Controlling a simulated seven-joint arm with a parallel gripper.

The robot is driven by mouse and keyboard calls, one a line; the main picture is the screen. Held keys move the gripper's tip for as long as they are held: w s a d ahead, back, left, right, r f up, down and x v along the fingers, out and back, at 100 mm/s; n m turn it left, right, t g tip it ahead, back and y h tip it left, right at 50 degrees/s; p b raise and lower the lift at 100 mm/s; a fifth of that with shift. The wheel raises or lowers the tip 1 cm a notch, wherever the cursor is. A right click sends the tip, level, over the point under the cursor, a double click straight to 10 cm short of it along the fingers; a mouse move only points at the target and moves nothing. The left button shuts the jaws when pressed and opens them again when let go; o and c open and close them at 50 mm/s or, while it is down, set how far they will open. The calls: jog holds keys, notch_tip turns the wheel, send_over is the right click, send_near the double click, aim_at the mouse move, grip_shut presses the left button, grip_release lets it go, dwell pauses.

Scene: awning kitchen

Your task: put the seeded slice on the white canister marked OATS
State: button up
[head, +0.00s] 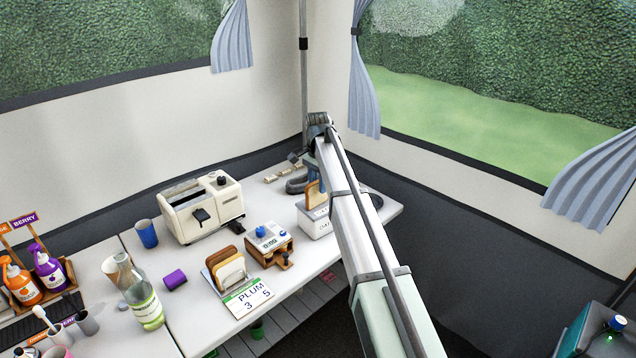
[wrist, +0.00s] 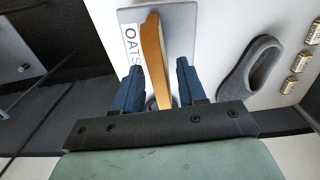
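The slice (wrist: 153,60) has a tan crust and stands nearly edge-on between my gripper's (wrist: 160,78) two blue fingers in the wrist view. A gap shows between it and the right finger; the left finger is close, and I cannot tell if it touches. My gripper looks open around it. The slice's seeds do not show. The slice also shows in the head view (head: 314,196), upright over the white canister marked OATS (head: 307,212). The canister's pale top (wrist: 182,22) and OATS label (wrist: 132,45) lie beneath it in the wrist view. The slice's lower edge is partly hidden.
A cream toaster (head: 203,208), a small blue-knobbed device (head: 270,240) and a rack of slices (head: 229,268) stand to the left. A grey slipper-shaped thing (wrist: 250,66) lies right of the canister in the wrist view.

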jog(key=shift+o, duration=0.4)
jog(key=shift+r, duration=0.1)
notch_tip(320, 180, up, 12)
dwell(0.4)
